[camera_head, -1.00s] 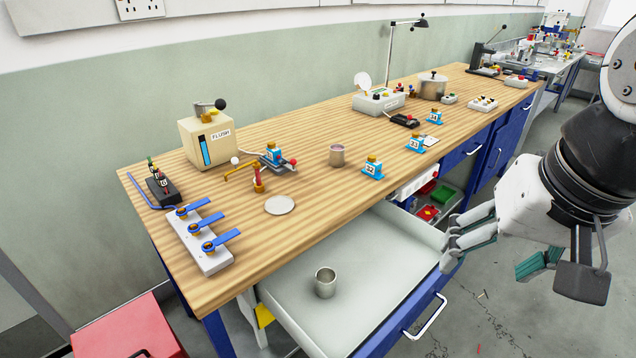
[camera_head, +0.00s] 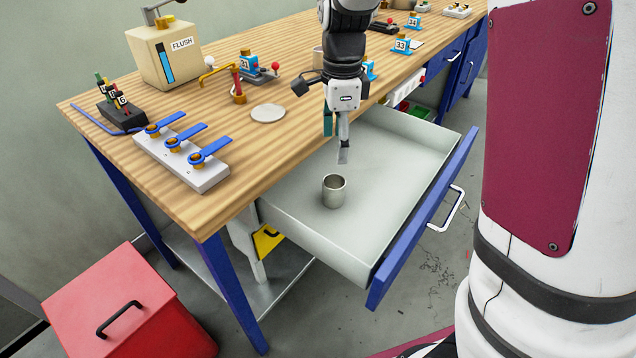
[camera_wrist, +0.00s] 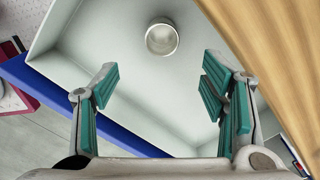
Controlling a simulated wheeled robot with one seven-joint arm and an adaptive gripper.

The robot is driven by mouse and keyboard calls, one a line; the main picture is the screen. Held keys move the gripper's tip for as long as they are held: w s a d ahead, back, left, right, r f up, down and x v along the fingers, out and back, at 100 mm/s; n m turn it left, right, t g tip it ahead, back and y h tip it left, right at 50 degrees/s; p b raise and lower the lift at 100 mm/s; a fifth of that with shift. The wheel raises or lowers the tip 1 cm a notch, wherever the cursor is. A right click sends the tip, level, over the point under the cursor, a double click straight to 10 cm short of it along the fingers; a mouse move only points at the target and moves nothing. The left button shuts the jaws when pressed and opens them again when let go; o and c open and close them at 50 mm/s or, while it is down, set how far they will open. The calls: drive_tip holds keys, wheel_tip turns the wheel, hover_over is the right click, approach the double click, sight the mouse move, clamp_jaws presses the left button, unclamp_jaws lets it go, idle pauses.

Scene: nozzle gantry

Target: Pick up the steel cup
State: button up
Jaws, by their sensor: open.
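The steel cup (camera_head: 334,191) stands upright in the open drawer (camera_head: 290,225), on its pale floor. It also shows in the wrist view (camera_wrist: 161,37), seen from above, at the top centre beyond the fingertips. My gripper (camera_head: 344,150) points down above the drawer, a little behind and above the cup in the head view. In the wrist view its two teal-padded fingers (camera_wrist: 158,82) are spread apart with nothing between them. The gripper does not touch the cup.
The wooden bench top (camera_head: 230,110) overhangs beside the drawer and shows close at the right of the wrist view. The blue drawer front (camera_head: 425,215) bounds the other side. A blue-lever valve block (camera_head: 185,160) and a white disc (camera_head: 268,113) are on the bench. A red box (camera_head: 120,305) stands on the floor.

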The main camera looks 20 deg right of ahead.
drive_tip(key=b, duration=0.2)
approach(334, 185)
drive_tip(key=s+f, duration=0.2)
drive_tip(key=shift+s+a+f, duration=0.3)
drive_tip(key=shift+a, duration=0.05)
drive_tip(key=f+b, duration=0.2)
drive_tip(key=f, duration=0.3)
drive_tip(key=shift+w+f, duration=0.1)
drive_tip(key=shift+w, duration=0.1)
drive_tip(key=c, duration=1.2)
